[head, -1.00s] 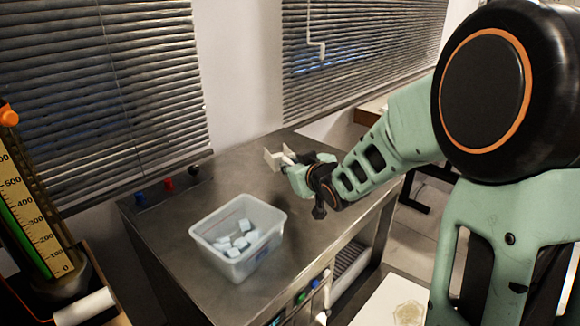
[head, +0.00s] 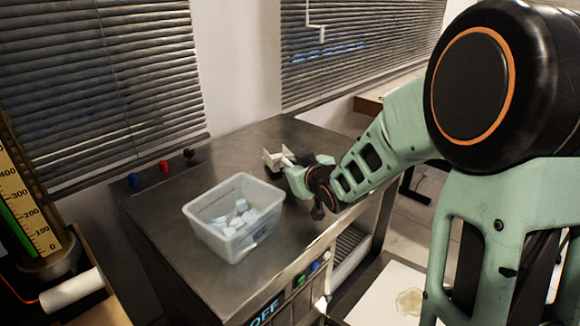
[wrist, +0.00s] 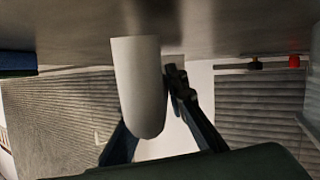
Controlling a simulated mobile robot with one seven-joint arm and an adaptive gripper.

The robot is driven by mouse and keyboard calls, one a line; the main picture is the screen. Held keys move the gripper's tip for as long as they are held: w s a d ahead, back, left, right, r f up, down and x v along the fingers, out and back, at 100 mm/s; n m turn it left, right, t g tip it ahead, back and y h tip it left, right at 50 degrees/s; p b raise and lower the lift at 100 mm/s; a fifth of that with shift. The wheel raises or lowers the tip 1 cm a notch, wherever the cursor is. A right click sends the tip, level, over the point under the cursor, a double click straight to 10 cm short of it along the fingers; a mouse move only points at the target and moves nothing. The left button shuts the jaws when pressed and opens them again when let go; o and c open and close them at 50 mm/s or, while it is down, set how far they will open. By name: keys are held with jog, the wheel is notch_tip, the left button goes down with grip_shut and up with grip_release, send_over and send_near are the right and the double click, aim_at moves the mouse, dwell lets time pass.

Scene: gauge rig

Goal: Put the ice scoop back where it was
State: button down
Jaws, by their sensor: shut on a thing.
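The ice scoop (head: 277,160) is white, with a boxy, open-looking head. It is at the end of my arm, over the far right part of the metal counter (head: 285,135). My gripper (head: 291,167) is shut on its handle. In the wrist view the pale, round-ended handle (wrist: 138,85) lies between the dark fingers (wrist: 180,90) and hides part of them. The scoop's head is not seen there. I cannot tell whether the scoop touches the counter. A clear plastic bin (head: 203,233) with several pale ice cubes (head: 237,217) stands on the counter, left of and nearer than the scoop.
Blue, red and black knobs (head: 163,166) line the counter's back left edge. A gauge column (head: 30,215) and a white roll (head: 72,289) are at the left. Blinds (head: 100,80) hang behind. The counter between bin and back edge is clear.

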jog(key=shift+f+b, duration=0.7)
jog(key=shift+f, duration=0.05)
jog(key=c, duration=1.8)
grip_release()
jog(key=shift+c, duration=0.2)
jog(key=shift+s, duration=0.1)
